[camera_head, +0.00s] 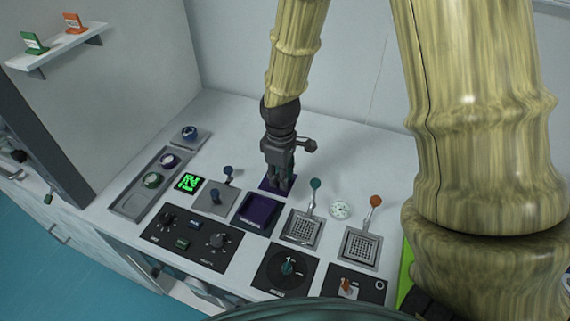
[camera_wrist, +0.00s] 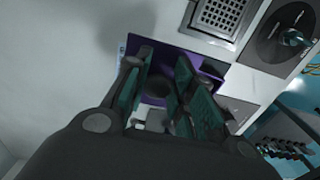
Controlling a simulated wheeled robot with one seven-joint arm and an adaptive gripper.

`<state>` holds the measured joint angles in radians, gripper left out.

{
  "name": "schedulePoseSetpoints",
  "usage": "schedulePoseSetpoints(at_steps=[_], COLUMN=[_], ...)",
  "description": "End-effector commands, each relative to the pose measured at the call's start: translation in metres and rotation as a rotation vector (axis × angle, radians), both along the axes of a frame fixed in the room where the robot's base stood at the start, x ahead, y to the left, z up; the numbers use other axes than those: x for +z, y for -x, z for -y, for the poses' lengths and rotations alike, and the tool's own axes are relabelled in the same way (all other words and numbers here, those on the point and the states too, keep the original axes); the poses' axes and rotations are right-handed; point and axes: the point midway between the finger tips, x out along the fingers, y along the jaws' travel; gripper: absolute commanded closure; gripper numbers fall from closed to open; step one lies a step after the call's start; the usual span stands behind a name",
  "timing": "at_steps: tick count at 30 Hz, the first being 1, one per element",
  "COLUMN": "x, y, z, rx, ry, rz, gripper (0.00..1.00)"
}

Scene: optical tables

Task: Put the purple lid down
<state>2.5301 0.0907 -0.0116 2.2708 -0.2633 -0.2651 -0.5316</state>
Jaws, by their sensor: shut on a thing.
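The purple lid (camera_head: 267,186) is a flat square plate on or just above the white bench top, right under my gripper (camera_head: 280,178). In the wrist view the lid (camera_wrist: 147,48) shows behind and between the fingers of my gripper (camera_wrist: 160,75), with a dark round part between them. My gripper is shut on the lid; the fingers hide much of it. I cannot tell whether the lid touches the bench.
Bench behind the lid is clear.

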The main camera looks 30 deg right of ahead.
Motion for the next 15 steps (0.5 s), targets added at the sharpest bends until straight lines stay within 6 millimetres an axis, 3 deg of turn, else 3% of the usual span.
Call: schedulePoseSetpoints(at_steps=[1,4,10,15], x=[-0.013,-0.02,-0.024,-0.024], y=[0.0,0.0,-0.004,-0.024], z=[0.0,0.0,0.001,0.017], rx=[0.0,0.001,0.001,-0.001], ry=[0.0,0.0,-0.001,-0.001], rz=[0.0,0.0,0.001,-0.001], gripper=[0.99,0.99,0.99,0.99])
